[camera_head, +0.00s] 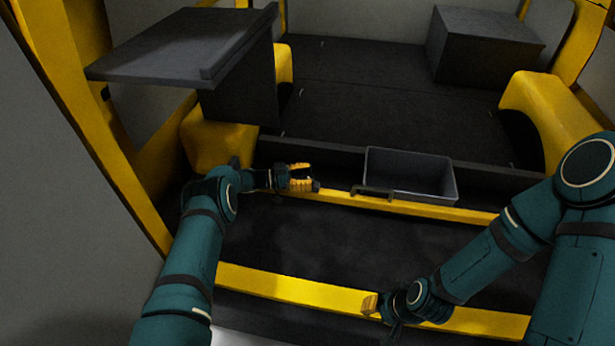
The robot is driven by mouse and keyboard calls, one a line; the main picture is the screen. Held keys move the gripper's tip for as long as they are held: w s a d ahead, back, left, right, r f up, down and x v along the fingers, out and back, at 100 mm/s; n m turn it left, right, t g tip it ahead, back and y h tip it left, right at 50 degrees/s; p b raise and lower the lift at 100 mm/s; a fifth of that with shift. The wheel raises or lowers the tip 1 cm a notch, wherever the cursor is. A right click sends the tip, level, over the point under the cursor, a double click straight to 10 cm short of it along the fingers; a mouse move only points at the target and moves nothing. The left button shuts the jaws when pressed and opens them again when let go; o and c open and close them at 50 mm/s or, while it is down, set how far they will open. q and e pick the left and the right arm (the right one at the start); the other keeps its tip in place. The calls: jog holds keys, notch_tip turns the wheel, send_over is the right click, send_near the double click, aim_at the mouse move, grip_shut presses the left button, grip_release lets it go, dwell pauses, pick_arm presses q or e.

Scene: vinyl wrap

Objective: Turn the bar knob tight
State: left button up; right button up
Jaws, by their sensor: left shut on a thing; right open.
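A yellow bar (440,211) runs across the van's load floor. My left gripper (309,178) is at the bar's left part, its yellow fingers pointing right. It is shut on a small dark piece (316,186) at the bar, which looks like the bar knob. The fingers hide most of it, so I cannot tell how far it is turned. My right gripper (371,304) is low in the middle, over the front yellow edge and away from the knob. It is open; its fingers are small and partly hidden by the wrist.
A grey open bin (452,180) stands just behind the bar, with a dark handle-like bracket (372,192) at its front left. A grey shelf (180,52) juts out at upper left. A dark box (485,50) stands at the back right. The dark floor (350,235) before the bar is clear.

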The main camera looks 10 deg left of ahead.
aim_at(308, 176)
pick_arm(q)
jog(key=shift+g, duration=0.3)
dwell(0.4)
jog(key=o, duration=1.2)
jog(key=shift+r, duration=0.1)
notch_tip(308, 176, up, 10)
jog(key=shift+d+f, duration=0.1)
